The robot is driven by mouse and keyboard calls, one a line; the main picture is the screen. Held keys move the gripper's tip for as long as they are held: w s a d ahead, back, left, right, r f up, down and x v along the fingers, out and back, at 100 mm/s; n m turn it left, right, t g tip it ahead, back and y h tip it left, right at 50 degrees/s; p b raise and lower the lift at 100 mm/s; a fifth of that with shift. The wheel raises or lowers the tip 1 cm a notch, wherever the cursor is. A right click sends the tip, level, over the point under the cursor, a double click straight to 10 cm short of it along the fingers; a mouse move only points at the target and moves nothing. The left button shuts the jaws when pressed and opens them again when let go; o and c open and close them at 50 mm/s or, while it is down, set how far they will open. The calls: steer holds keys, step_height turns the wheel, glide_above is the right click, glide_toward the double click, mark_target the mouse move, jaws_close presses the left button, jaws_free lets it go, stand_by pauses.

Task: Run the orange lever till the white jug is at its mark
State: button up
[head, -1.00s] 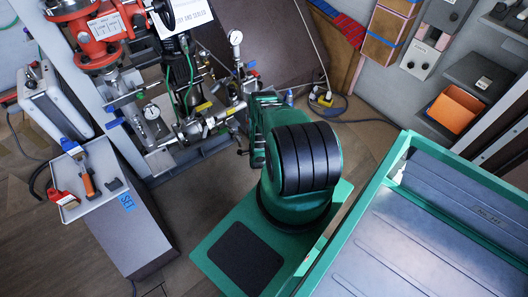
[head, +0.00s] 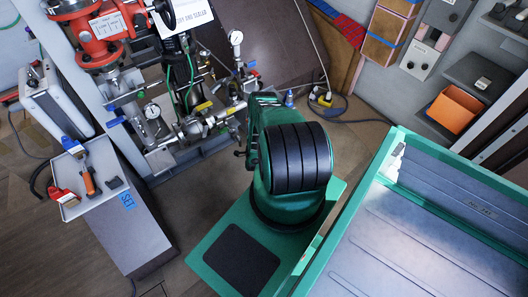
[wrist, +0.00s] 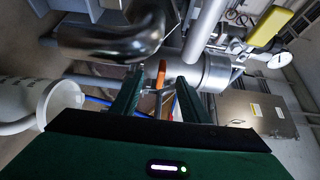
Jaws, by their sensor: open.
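In the wrist view, the orange lever (wrist: 161,76) stands between the two fingers of my gripper (wrist: 157,84), in front of metal pipework. The fingers are apart, with gaps beside the lever; I cannot tell whether either touches it. A white, round-rimmed vessel at the left edge (wrist: 58,100) looks like the white jug, lying sideways in this picture and partly cut off. Its mark and any level inside are not visible. In the head view my green arm covers my gripper, and I cannot make out the lever or jug there.
Pipework with gauges (head: 152,111) and valves stands behind my arm. A red handwheel-type unit (head: 100,30) is at upper left. A grey cabinet (head: 135,235) with a tray of tools (head: 105,190) stands at left. A yellow handle (wrist: 270,27) and metal box (wrist: 255,108) are at right in the wrist view.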

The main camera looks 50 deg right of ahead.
steer(key=shift+v, duration=2.1)
steer(key=shift+s+a, duration=0.1)
